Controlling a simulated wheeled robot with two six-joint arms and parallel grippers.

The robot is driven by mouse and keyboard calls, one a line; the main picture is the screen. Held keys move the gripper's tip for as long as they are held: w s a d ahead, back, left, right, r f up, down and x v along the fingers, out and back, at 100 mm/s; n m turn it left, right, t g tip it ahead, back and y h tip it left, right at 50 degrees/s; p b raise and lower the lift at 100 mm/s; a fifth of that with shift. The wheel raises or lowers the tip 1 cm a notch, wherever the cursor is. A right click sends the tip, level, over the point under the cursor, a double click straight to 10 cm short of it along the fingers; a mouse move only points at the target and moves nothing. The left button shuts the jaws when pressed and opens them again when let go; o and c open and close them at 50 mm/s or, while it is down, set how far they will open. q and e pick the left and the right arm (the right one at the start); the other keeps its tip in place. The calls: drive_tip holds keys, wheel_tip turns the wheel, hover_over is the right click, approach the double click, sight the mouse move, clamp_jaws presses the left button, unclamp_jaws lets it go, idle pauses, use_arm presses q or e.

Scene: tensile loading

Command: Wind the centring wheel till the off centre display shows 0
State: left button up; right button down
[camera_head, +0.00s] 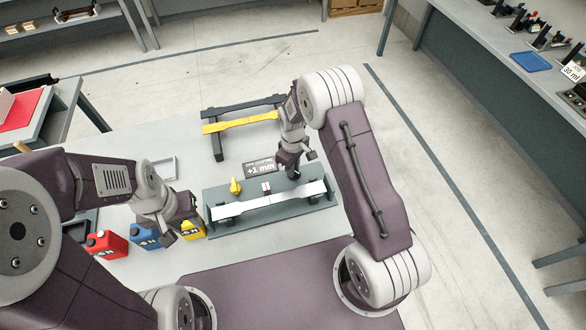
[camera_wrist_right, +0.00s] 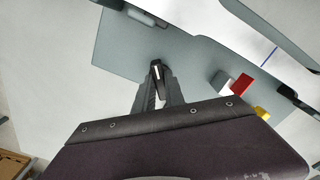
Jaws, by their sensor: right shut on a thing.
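The off centre display (camera_head: 260,168) stands behind the test bench and reads +1 mm. The grey-green bench (camera_head: 275,217) carries a long pale strip (camera_head: 270,200) along its front. My right gripper (camera_head: 292,173) reaches down at the back of the bench, right of the display. In the right wrist view its fingers (camera_wrist_right: 157,78) are shut on a small dark and pale part, apparently the centring wheel (camera_wrist_right: 157,70), mostly hidden by the fingers. My left gripper (camera_head: 181,225) hangs left of the bench, close to a yellow weight, with its fingers apart and nothing visible between them.
A red weight (camera_head: 107,244), a blue weight (camera_head: 145,236) and the yellow weight (camera_head: 194,230) stand left of the bench. A yellow pointer (camera_head: 235,187) and a small red block (camera_head: 265,186) are on the bench. A rack with a yellow bar (camera_head: 238,122) stands behind.

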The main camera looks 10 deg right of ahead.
drive_tip(key=shift+w+n, duration=0.15)
drive_tip(key=shift+n, duration=0.65)
drive_tip(key=shift+r, duration=0.1)
drive_tip(key=c, duration=1.5)
unclamp_jaws()
drive_tip(key=shift+o, duration=0.5)
drive_tip(key=shift+a, duration=0.1)
drive_tip(key=shift+r+b, duration=0.3)
drive_tip(key=shift+r, duration=0.05)
wheel_tip(320, 180, up, 8)
drive_tip(key=b, duration=0.1)
drive_tip(key=shift+r, duration=0.15)
